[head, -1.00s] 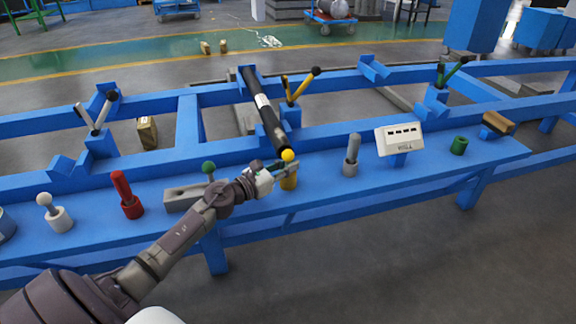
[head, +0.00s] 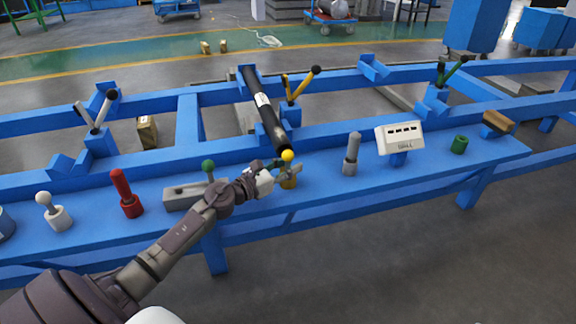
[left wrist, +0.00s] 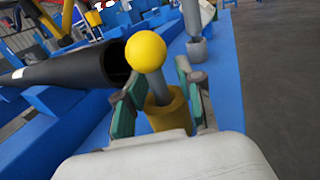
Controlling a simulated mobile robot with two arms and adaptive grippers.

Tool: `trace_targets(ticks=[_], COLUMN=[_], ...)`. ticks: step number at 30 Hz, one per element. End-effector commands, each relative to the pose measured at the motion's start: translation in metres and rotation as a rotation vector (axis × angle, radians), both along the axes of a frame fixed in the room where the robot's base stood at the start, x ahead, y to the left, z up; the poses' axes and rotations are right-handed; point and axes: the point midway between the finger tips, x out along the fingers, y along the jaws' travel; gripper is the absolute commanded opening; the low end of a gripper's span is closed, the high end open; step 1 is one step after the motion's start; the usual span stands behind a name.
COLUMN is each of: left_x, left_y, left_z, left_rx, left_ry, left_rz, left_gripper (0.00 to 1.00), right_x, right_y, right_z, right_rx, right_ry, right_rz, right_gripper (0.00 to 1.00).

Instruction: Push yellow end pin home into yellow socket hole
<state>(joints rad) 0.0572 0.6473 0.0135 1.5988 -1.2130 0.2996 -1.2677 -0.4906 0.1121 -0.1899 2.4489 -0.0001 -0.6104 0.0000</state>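The yellow end pin (head: 288,155) has a yellow ball top and stands in the yellow socket (head: 288,183) on the blue bench beam. In the left wrist view the yellow ball (left wrist: 146,52) sits on a grey shaft (left wrist: 158,90), which enters the yellow socket (left wrist: 172,112); a length of shaft shows above the rim. My left gripper (head: 285,172) is at the pin, just below the ball. In the left wrist view its green-padded fingers (left wrist: 160,95) stand apart on either side of the shaft, with gaps visible. The hole's depth is hidden. My right gripper is out of view.
A black tube (head: 265,115) lies in the rack just behind the pin. A grey pin (head: 352,152) and a white box (head: 400,138) stand to the right. A grey block with a green knob (head: 208,166) and a red pin (head: 125,192) stand to the left.

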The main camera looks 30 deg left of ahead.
Motion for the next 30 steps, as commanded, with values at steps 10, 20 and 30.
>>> trace_targets(ticks=[10,20,30], left_x=[0.0,-0.04,-0.101], left_y=[0.003,0.013,0.031], left_z=[0.0,-0.002,-0.001], left_rx=[0.0,0.0,-0.002], left_ry=[0.0,0.004,0.002], left_rz=[0.006,0.005,0.005], left_gripper=[0.43,0.43,0.43], right_x=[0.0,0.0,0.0], right_y=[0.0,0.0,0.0], right_z=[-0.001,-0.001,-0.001], right_rx=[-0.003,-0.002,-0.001], right_ry=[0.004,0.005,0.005], right_rz=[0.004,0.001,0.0], right_gripper=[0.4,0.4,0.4])
